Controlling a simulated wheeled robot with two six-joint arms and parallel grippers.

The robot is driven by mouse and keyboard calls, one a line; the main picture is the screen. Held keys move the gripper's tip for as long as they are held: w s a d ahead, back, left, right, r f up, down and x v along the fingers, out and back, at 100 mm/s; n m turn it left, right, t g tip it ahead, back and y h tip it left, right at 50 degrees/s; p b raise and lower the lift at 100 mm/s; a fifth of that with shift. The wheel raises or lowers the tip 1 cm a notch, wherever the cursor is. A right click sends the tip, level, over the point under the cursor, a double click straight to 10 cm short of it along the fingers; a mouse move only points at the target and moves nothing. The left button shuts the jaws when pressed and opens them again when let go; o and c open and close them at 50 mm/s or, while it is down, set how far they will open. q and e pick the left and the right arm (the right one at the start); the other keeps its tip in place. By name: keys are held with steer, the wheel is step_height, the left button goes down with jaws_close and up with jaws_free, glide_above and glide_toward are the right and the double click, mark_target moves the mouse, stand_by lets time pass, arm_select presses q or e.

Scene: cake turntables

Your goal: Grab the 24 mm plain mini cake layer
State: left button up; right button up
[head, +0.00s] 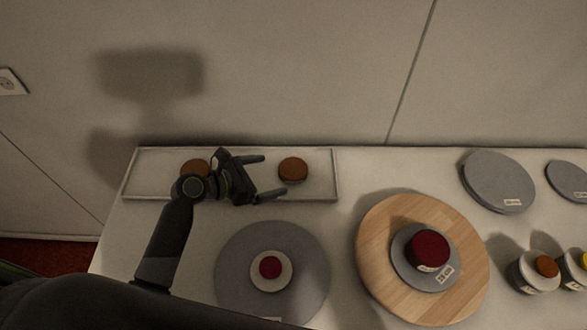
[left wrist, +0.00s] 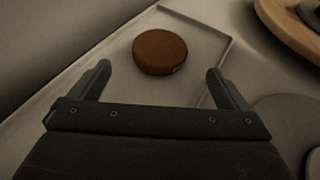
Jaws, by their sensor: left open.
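A round brown cake layer (head: 293,169) lies on the right part of a shallow pale tray (head: 326,189) at the back left of the table. My left gripper (head: 274,177) is open just left of this layer, its fingers pointing toward it. In the left wrist view the layer (left wrist: 160,52) sits ahead of and between the two spread fingertips, apart from both. A second brown layer (head: 192,167) lies at the tray's left, partly hidden by my left arm. I cannot read a size on either one. My right gripper is not in view.
A grey disc (head: 233,270) with a small red-topped piece is in front of the tray. A wooden turntable (head: 374,262) holds a dark red cake on a grey disc. Grey discs (head: 497,180) and small labelled stands (head: 537,282) are at the right.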

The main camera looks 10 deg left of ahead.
mark_target(284, 172)
arm_select(q)
steer(key=x, duration=0.6)
steer(key=shift+w+d+f, duration=0.1)
steer(key=shift+w+f, duration=0.05)
steer(key=c, duration=1.1)
